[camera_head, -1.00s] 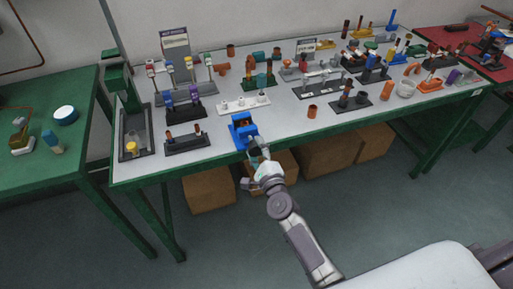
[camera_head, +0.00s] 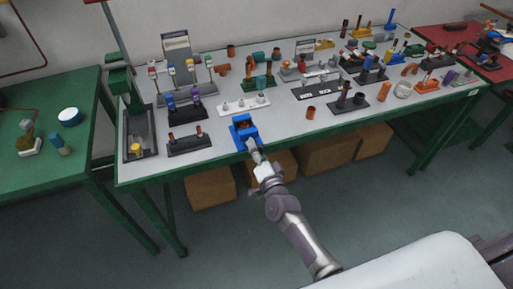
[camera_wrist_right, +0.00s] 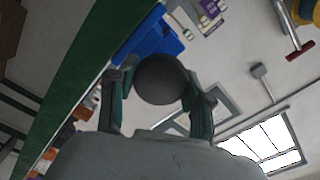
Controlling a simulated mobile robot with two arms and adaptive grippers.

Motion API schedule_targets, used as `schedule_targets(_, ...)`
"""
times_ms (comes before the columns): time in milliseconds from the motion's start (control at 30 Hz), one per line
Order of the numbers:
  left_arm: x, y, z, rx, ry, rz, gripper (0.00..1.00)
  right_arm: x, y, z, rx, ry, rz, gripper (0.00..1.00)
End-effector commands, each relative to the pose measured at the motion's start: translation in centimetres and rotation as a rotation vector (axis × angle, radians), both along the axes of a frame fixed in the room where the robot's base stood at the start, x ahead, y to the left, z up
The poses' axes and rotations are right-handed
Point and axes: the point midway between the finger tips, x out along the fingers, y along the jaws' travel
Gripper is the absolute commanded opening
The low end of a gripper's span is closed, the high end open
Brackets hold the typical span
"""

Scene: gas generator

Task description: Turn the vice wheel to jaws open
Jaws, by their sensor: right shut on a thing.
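The blue vice (camera_head: 243,128) stands at the front edge of the long light-topped table in the head view. Its blue body also shows behind the wheel in the right wrist view (camera_wrist_right: 150,38). The vice wheel (camera_wrist_right: 160,78) is a dark round piece between the fingers of my right gripper (camera_wrist_right: 162,88). The fingers are shut on it from both sides. In the head view my right gripper (camera_head: 256,156) reaches the front of the vice from below and hides most of the wheel. I cannot tell how wide the jaws are. My left gripper is not in view.
A rack with small copper-coloured pieces (camera_head: 188,145) stands left of the vice. A white rack (camera_head: 245,104) is behind it, and a loose copper cup (camera_head: 311,112) lies to the right. Cardboard boxes (camera_head: 328,152) stand under the table. A green table (camera_head: 40,155) is at left.

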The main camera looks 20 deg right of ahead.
Motion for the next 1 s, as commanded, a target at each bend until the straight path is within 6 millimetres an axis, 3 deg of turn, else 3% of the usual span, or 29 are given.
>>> schedule_targets(1000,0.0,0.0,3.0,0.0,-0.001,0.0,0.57,-0.1,0.2,0.0,-0.966,-0.028,0.001,0.15)
